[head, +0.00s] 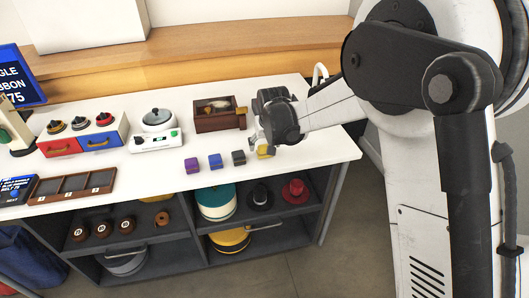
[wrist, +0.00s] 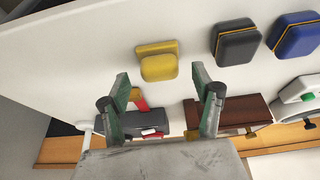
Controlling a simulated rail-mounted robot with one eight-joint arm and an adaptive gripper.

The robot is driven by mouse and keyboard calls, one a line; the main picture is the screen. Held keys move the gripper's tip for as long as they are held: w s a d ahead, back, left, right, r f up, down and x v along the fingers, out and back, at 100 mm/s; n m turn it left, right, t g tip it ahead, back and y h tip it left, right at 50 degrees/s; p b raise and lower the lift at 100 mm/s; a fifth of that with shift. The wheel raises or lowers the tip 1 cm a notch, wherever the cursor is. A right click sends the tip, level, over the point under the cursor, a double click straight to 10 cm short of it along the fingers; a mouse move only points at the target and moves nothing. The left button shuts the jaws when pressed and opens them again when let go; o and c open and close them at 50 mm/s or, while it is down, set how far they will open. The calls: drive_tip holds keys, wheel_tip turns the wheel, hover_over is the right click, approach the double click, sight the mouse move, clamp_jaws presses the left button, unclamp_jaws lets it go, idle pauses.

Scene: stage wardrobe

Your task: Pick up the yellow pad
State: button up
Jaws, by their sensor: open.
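The yellow pad (wrist: 158,62) lies on the white table and shows whole in the wrist view, just beyond my fingertips. In the head view the yellow pad (head: 263,152) is partly hidden behind my gripper (head: 257,142). In the wrist view my gripper (wrist: 160,85) is open and empty, its two fingers spread to either side below the pad. The pad lies roughly between the lines of the fingers and appears apart from them.
Beside the yellow pad are a dark grey pad (head: 238,157), a blue pad (head: 215,161) and a purple pad (head: 192,165). A brown wooden box (head: 215,122) stands behind, with a white scale (head: 155,141) left of it. The table front between the pads and its edge is clear.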

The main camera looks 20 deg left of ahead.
drive_tip(key=shift+x, duration=1.1)
drive_tip(key=shift+c, duration=0.5)
drive_tip(key=c, duration=1.2)
drive_tip(key=shift+r, duration=0.1)
drive_tip(key=shift+c, duration=0.2)
drive_tip(key=shift+r, duration=0.35)
drive_tip(key=r, duration=0.2)
drive_tip(key=r+p, duration=0.1)
drive_tip(key=r, duration=0.1)
drive_tip(key=shift+s+a, duration=0.2)
drive_tip(key=shift+s, duration=0.1)
drive_tip(key=s+a+r+p, duration=0.1)
drive_tip(key=s+a+r, duration=0.4)
drive_tip(key=s, duration=0.4)
drive_tip(key=shift+s+r, duration=0.35)
drive_tip(key=shift+r, duration=0.25)
